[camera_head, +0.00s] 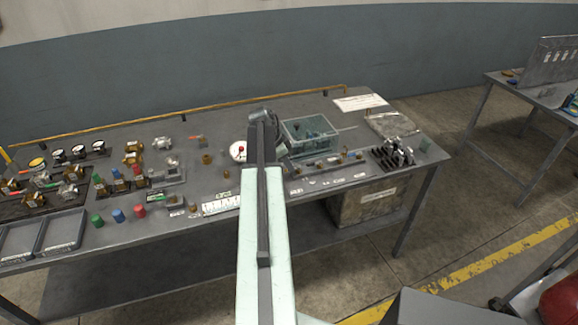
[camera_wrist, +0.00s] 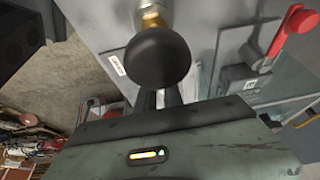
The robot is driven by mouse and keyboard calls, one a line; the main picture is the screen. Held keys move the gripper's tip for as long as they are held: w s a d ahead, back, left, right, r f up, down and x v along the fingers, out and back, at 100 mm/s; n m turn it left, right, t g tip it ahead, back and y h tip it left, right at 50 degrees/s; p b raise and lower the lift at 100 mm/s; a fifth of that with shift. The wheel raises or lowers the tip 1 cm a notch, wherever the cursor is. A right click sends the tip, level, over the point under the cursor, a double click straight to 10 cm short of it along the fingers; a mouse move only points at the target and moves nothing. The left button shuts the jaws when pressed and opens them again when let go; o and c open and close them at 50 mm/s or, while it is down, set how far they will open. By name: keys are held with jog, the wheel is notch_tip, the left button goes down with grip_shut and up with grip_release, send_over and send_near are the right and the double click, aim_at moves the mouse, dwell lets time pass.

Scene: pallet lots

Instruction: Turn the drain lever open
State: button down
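In the wrist view a lever with a red handle (camera_wrist: 290,32) stands at the upper right, on a grey fitting. It may be the drain lever, but I cannot read its label. A round black knob (camera_wrist: 158,58) on a brass stem fills the upper middle, right in front of my gripper (camera_wrist: 160,98). The knob hides the fingertips, so I cannot tell how far apart they are or whether they touch it. The red handle is to the right of the fingers, apart from them. In the head view my gripper (camera_head: 268,128) is over the bench, its fingers hidden by the arm.
The grey bench (camera_head: 150,232) carries a clear greenish bin (camera_head: 309,131) just right of my gripper and a white round dial (camera_head: 238,151) to its left. Black brackets (camera_head: 392,153) stand at the right end. Several small fittings and colored caps crowd the left side.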

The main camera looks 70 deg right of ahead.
jog(key=shift+s+a, duration=0.1)
dwell(0.3)
jog(key=n, duration=0.2)
jog(key=s+a+n+t+h, duration=0.1)
jog(key=shift+n, duration=0.4)
jog(key=n, duration=0.1)
jog(key=s+n+t, duration=0.1)
jog(key=n, duration=0.1)
jog(key=n+t, duration=0.1)
jog(key=shift+s+a+n+h, duration=0.25)
jog(key=shift+s+n+h, duration=0.05)
jog(key=shift+s+h, duration=0.1)
jog(key=n+t, duration=0.1)
jog(key=n, duration=0.1)
jog(key=s+n, duration=0.1)
jog(key=n, duration=0.1)
jog(key=shift+s+d+t, duration=0.15)
jog(key=shift+s+t, duration=0.05)
jog(key=shift+t, duration=0.2)
jog(key=shift+s+d+n+t+y, duration=0.15)
jog(key=shift+s+n+t, duration=0.15)
jog(key=shift+n, duration=0.6)
jog(key=shift+s+d+n+t+y, duration=0.1)
jog(key=shift+s+n+t+y, duration=0.15)
jog(key=shift+n, duration=0.65)
jog(key=shift+s+d+n+t+y, duration=0.15)
jog(key=shift+s+n+t, duration=0.15)
jog(key=shift+n, duration=0.6)
jog(key=c, duration=1.5)
grip_release()
